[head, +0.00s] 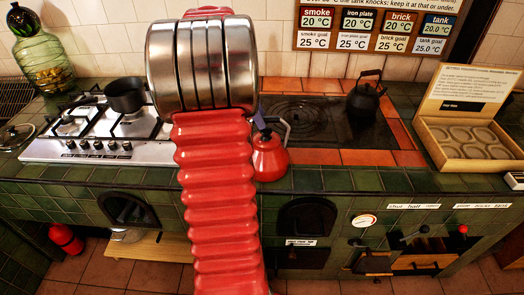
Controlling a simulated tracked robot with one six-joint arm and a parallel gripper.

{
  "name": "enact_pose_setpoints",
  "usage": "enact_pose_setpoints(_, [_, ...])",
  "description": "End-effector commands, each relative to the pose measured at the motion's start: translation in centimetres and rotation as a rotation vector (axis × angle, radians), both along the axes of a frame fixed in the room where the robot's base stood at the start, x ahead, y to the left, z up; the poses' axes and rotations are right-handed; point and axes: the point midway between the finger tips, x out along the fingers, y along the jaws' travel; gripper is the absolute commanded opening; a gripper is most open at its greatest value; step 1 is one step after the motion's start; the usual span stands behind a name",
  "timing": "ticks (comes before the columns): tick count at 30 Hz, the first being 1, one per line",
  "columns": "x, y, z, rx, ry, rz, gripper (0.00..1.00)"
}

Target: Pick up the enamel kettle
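The red enamel kettle (271,158) stands on the front edge of the green tiled counter, just right of my red ribbed arm. Its left side is partly covered by the arm. My arm's ribbed section and metal bands fill the middle of the head view. My gripper's fingers cannot be made out; they are out of sight behind the arm or outside the picture. A small bluish piece shows beside the metal bands above the kettle; I cannot tell what it is.
A black kettle (367,97) stands at the back right of the dark hotplate (318,122). A gas hob (62,146) with a black pot (126,95) is at left. An open box (464,148) sits at right.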

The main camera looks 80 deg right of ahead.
Motion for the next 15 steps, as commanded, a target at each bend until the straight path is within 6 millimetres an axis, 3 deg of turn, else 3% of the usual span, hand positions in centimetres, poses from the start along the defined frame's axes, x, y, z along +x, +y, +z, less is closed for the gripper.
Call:
enact_pose_setpoints(6, [-0.9, -0.3, -2.2, 0.0, -0.001, -0.001, 0.4])
enact_pose_setpoints(15, [-1.0, -0.3, -2.4, -0.001, -0.001, -0.001, 0.4])
